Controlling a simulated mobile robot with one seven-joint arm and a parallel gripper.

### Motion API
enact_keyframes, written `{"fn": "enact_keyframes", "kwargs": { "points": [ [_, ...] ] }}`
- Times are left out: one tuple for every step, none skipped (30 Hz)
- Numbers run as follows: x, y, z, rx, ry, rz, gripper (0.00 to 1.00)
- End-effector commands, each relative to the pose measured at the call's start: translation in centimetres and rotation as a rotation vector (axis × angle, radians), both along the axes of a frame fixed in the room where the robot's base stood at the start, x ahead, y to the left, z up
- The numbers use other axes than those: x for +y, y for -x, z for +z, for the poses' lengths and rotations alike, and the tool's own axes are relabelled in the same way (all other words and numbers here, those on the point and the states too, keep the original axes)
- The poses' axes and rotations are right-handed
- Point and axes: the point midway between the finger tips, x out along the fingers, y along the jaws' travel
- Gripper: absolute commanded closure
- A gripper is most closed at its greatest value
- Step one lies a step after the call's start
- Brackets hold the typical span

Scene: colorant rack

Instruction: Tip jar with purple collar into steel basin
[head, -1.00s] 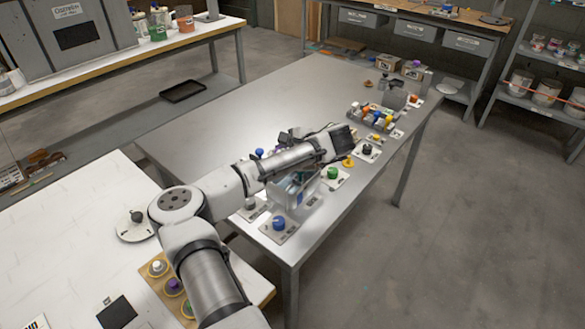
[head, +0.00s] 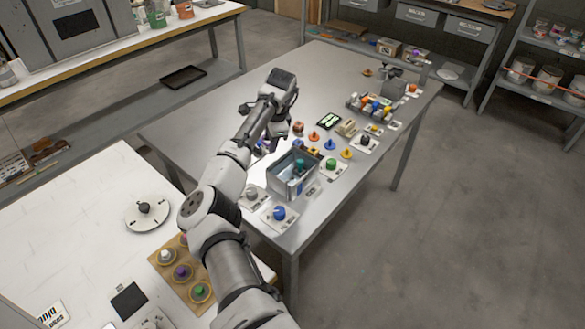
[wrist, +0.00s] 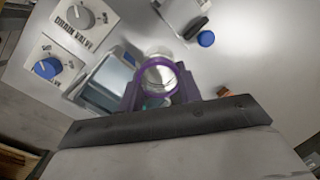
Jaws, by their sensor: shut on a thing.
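The jar with the purple collar (wrist: 158,64) is between my gripper's fingers (wrist: 158,94) in the wrist view, and the gripper is shut on it. I look into its round, pale mouth; its contents are unclear. The steel basin (head: 273,183) stands on the grey table in the head view, open at the top, with something bluish-green inside. In the wrist view the basin (wrist: 94,104) lies just left of the jar, partly hidden by the gripper. In the head view my arm hides most of the gripper and jar, beyond and left of the basin.
A blue knob (head: 279,213) and a grey knob (head: 251,193) sit on plates near the basin's front. A green knob (head: 332,164) and several coloured pieces are to its right. A rack of colorants (head: 366,104) stands farther back. The table's left part is clear.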

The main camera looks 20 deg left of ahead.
Motion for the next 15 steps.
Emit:
{"fn": "enact_keyframes", "kwargs": {
  "points": [
    [0.2,-0.2,-0.1,0.009,0.025,0.002,0.89],
    [0.4,-0.2,-0.1,0.013,0.040,0.002,0.89],
    [0.5,-0.2,-0.2,0.021,0.060,0.001,0.89],
    [0.7,-0.3,-0.5,0.026,0.071,0.002,0.89],
    [0.8,-0.4,-0.8,0.030,0.083,0.001,0.89],
    [0.9,-0.4,-1.1,0.037,0.098,0.001,0.89],
    [1.1,-0.4,-1.3,0.041,0.109,0.001,0.89],
    [1.2,-0.5,-1.6,0.045,0.122,0.001,0.89],
    [1.3,-0.5,-1.9,0.050,0.136,0.001,0.89],
    [1.4,-0.6,-2.1,0.053,0.144,0.000,0.89],
    [1.5,-0.6,-2.2,0.056,0.151,0.000,0.89],
    [1.6,-0.7,-2.4,0.058,0.162,0.001,0.89],
    [1.7,-0.7,-2.6,0.062,0.169,0.001,0.89],
    [1.8,-0.7,-2.7,0.064,0.175,0.000,0.89],
    [1.8,-0.7,-2.8,0.067,0.183,0.001,0.89]
  ]
}}
